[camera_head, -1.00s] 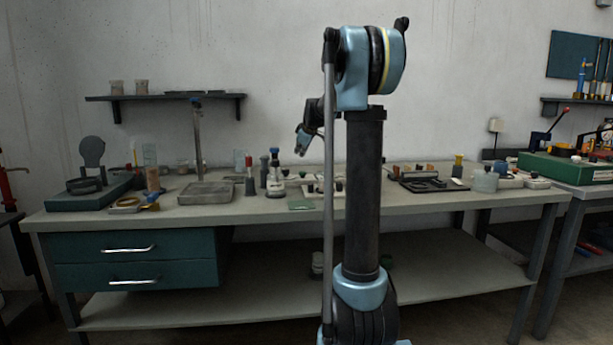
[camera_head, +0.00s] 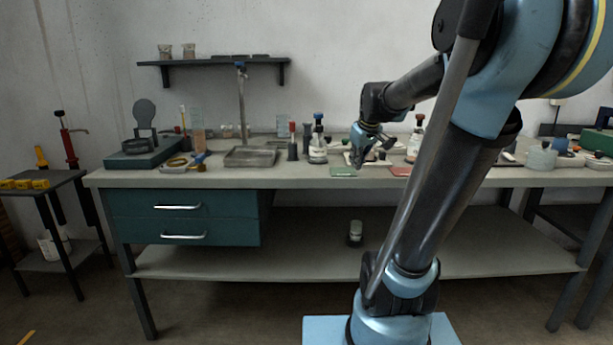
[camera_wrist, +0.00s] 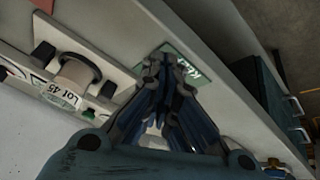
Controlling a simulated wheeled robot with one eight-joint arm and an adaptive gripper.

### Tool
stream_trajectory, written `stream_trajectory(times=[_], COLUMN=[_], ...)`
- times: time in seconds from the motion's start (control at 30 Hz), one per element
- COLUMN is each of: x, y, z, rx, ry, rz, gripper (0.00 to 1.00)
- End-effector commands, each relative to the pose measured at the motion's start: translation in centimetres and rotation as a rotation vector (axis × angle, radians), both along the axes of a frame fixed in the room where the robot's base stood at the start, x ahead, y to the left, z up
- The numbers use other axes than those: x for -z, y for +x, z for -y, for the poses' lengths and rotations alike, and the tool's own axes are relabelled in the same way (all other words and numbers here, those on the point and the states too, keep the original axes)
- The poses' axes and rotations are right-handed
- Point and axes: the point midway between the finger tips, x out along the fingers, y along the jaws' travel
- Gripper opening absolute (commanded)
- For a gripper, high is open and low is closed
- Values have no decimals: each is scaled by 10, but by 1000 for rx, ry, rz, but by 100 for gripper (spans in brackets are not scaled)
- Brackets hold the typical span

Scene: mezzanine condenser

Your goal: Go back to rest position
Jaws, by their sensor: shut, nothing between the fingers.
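My gripper (camera_head: 366,160) is at the end of my bent arm, in front of the back wall and close above the workbench, near a small green card (camera_head: 344,171). In the wrist view my gripper (camera_wrist: 163,66) points down toward the bench, its fingers together with nothing between them. The green card with white lettering lies just beyond the fingertips and is partly hidden by them. A labelled jar (camera_wrist: 75,76), marked "Lot 45", stands in a pale rack to the left in the wrist view.
The long workbench (camera_head: 120,178) carries a metal stand with a tray (camera_head: 250,156), bottles (camera_head: 318,140) and a teal box (camera_head: 148,150). A wall shelf (camera_head: 213,62) hangs above. A side table (camera_head: 40,182) stands at the left. Floor in front is clear.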

Motion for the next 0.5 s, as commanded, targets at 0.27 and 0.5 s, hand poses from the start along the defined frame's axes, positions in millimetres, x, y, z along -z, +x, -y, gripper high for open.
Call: stream_trajectory(times=[0.27, 0.5], x=[58, 114], y=[-104, -184], z=[6, 13], rx=[160, 308], ry=[40, 61], rz=[-118, -213], gripper=[0, 0])
